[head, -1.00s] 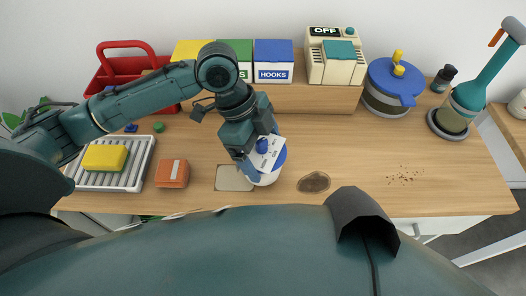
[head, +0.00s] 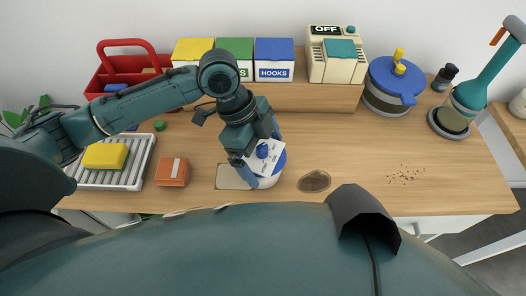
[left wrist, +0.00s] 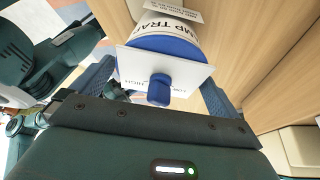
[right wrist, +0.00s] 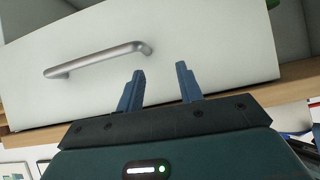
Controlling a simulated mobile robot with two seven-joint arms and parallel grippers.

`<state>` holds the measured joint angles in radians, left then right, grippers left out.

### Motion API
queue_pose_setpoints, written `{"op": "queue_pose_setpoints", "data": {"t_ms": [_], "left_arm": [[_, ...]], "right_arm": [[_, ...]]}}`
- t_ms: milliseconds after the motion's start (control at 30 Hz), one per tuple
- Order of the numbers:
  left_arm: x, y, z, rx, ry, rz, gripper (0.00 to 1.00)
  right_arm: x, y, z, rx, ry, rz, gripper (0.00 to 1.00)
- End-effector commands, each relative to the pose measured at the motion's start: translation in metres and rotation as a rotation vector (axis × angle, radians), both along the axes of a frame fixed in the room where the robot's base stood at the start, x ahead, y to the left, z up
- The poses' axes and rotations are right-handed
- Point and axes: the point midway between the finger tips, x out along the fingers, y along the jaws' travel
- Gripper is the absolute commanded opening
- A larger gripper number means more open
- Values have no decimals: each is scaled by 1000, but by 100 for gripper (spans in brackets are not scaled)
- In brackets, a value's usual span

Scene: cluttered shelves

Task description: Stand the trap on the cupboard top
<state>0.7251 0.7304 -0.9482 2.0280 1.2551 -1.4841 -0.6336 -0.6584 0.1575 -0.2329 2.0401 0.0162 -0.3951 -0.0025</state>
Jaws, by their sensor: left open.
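The trap is a white tub with a blue lid (head: 281,160), a blue knob and a white card on top. It stands upright on the wooden cupboard top (head: 345,150). In the left wrist view the trap (left wrist: 165,45) shows part of a printed label. My left gripper (head: 263,151) is open, with one blue finger on each side of the trap. The left wrist view shows gaps between the fingers and the lid. My right gripper (right wrist: 160,88) is open and empty, in front of a white drawer with a metal handle (right wrist: 98,60).
A beige patch (head: 230,177) lies left of the trap and a brown stain (head: 314,181) right of it. An orange block (head: 172,172) and a rack (head: 146,170) with a yellow sponge stand left. Boxes (head: 273,70) line the back shelf. Crumbs (head: 406,175) lie right.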

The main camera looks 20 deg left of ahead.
Motion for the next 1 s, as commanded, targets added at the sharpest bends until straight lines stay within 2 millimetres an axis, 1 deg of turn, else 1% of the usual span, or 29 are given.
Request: {"op": "queue_pose_setpoints", "data": {"t_ms": [167, 400, 500, 600, 700, 1000], "left_arm": [[3, 13, 30, 1, -6, 4, 100], [5, 32, 77, 2, -4, 2, 100], [5, 38, 92, 2, -4, 2, 100], [5, 42, 102, 1, -2, 3, 100], [5, 44, 107, 1, -1, 1, 100], [5, 45, 108, 1, 1, 2, 100]], "right_arm": [[-1, -1, 0, -1, 3, -1, 36], [-5, -1, -1, -2, 13, -2, 36], [-6, -1, -2, -3, 17, -2, 36], [-6, -2, -2, -4, 18, -3, 36], [-6, -2, -2, -4, 18, -3, 36], [-4, -2, -1, -3, 14, -5, 36]]}}
